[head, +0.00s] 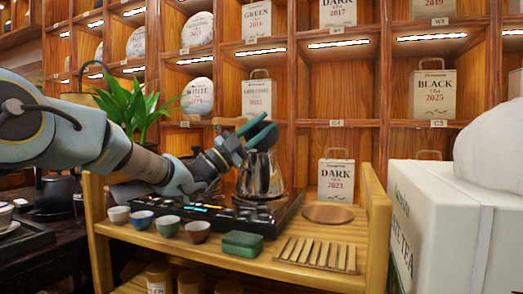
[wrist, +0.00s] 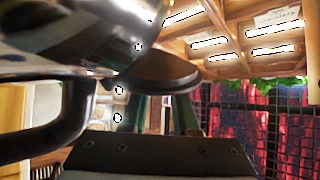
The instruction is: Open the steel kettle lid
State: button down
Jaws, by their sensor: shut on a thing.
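The steel kettle (head: 262,178) stands upright on the dark tea tray at the middle of the shelf top. Its shiny body (wrist: 85,30) fills the upper left of the wrist view, with a black curved handle (wrist: 75,120) below. My gripper (head: 262,130) is at the kettle's top, coming from the left. In the wrist view its two teal fingers are shut on a dark brown round piece (wrist: 155,75), which seems to be the lid's knob. The fingers hide most of the lid in the head view, and I cannot tell whether it is raised.
Several small cups (head: 167,225) and a green box (head: 242,244) line the shelf front. A slatted wooden rack (head: 315,254) and a brown round board (head: 328,214) lie to the right. A large white box (head: 440,220) stands at far right. Tea packages fill the shelves behind.

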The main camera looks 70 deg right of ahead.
jog(key=shift+s+a+f+m+g+y+b, duration=0.1)
jog(key=shift+a+m+g+y+b, duration=0.1)
jog(key=shift+m+g+y+b, duration=0.5)
jog(key=shift+s+a+m+g+y+b, duration=0.15)
jog(key=shift+a+m+g+b, duration=0.15)
jog(key=shift+m+b, duration=0.5)
jog(key=shift+s+a+f+m+g+y+b, duration=0.15)
jog(key=shift+m+g+y+b, duration=0.4)
jog(key=shift+m, duration=0.45)
jog(key=shift+r, duration=0.15)
jog(key=c, duration=0.7)
grip_release()
jog(key=shift+w+a, duration=0.1)
jog(key=shift+w, duration=0.1)
jog(key=w+a, duration=0.2)
jog(key=w, duration=0.1)
jog(key=w+a, duration=0.2)
jog(key=w, duration=0.2)
jog(key=w+a, duration=0.3)
jog(key=shift+w+f, duration=0.25)
jog(key=shift+f, duration=0.1)
